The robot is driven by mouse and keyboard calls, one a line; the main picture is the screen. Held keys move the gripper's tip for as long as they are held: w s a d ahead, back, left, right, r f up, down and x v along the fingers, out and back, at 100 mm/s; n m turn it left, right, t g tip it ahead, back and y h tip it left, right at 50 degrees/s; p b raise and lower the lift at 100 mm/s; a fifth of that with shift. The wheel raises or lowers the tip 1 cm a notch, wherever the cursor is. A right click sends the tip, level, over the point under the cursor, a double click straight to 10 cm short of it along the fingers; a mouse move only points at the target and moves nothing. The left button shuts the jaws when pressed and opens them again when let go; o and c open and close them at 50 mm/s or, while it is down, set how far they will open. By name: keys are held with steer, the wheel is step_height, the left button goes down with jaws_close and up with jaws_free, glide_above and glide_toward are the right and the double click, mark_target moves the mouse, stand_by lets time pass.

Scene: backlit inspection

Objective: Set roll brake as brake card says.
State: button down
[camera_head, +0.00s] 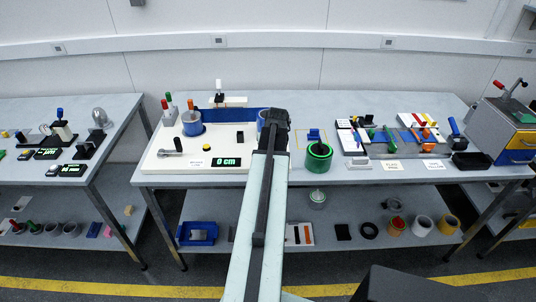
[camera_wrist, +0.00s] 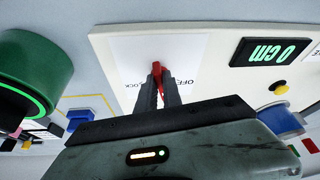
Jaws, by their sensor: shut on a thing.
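My gripper (camera_head: 273,122) reaches over the right end of a white roll-feed board (camera_head: 165,150). In the wrist view my gripper (camera_wrist: 160,88) is shut on a small red lever (camera_wrist: 157,70), the likely roll brake. I cannot tell which mark the lever points to. The display (camera_head: 225,162) reads 0 cm. A blue roll (camera_head: 191,124) stands on the board. A small white card (camera_head: 197,162) lies on its front; its text is too small to read.
A green-ringed drum (camera_head: 318,157) stands close to the right of my gripper; it also shows in the wrist view (camera_wrist: 40,70). Coloured hand tools (camera_head: 415,135) and a black tray (camera_head: 471,160) are farther right. A knobbed lever (camera_head: 172,149) is at the board's left.

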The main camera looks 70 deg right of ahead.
steer(key=shift+s+d+n, duration=0.25)
steer(key=shift+s+n, duration=0.1)
steer(key=shift+n, duration=0.25)
steer(key=c, duration=1.5)
jaws_free()
steer(key=shift+t, duration=0.3)
steer(key=shift+w+a, duration=0.1)
steer(key=p+v, duration=0.7)
steer(key=v, duration=0.1)
steer(key=shift+w, duration=0.1)
